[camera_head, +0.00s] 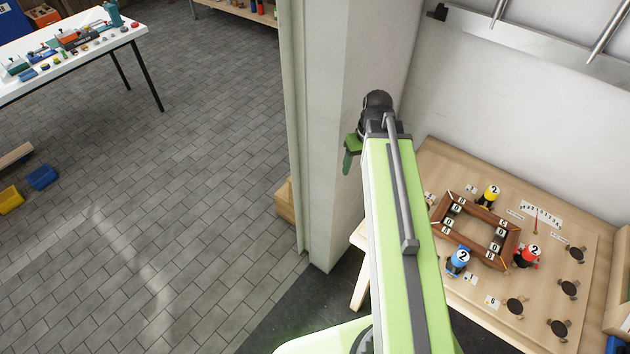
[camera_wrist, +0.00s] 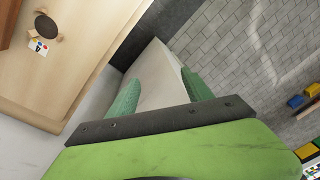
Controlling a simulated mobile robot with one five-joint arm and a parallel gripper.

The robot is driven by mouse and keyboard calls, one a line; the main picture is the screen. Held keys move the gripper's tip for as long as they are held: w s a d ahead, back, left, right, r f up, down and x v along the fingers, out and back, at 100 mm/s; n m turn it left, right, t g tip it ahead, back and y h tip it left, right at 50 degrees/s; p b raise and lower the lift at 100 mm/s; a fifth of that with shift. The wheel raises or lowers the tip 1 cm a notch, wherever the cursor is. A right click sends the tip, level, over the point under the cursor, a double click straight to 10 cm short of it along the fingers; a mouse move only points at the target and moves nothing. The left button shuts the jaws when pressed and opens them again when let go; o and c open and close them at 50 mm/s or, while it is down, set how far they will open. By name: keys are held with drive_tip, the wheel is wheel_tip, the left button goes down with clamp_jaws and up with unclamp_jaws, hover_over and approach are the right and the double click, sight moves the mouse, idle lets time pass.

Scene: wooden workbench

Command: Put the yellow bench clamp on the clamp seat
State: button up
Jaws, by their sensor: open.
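The yellow bench clamp (camera_head: 489,197), marked 2, stands at the back edge of a brown wooden frame (camera_head: 444,209) on the workbench. My gripper (camera_wrist: 160,95) is open and empty, its two green fingers apart in the wrist view. In the head view a green finger (camera_head: 352,154) shows left of the bench, well away from the clamp. Several dark round seats (camera_head: 569,289) lie at the bench's right; which is the clamp seat I cannot tell. One dark disc (camera_wrist: 46,27) shows in the wrist view beside a small card.
A blue clamp (camera_head: 458,262) and a red clamp (camera_head: 527,257) stand at the frame's front and right. A pale pillar (camera_head: 335,130) rises left of the bench. A white table (camera_head: 90,48) with objects stands far left.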

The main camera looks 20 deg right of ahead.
drive_tip(key=s+a+h, duration=0.1)
drive_tip(key=a, duration=1.5)
drive_tip(key=shift+s+a+g, duration=0.15)
drive_tip(key=shift+s+g, duration=0.15)
drive_tip(key=shift+g, duration=0.1)
drive_tip(key=shift+f, duration=0.1)
drive_tip(key=shift+c, duration=0.5)
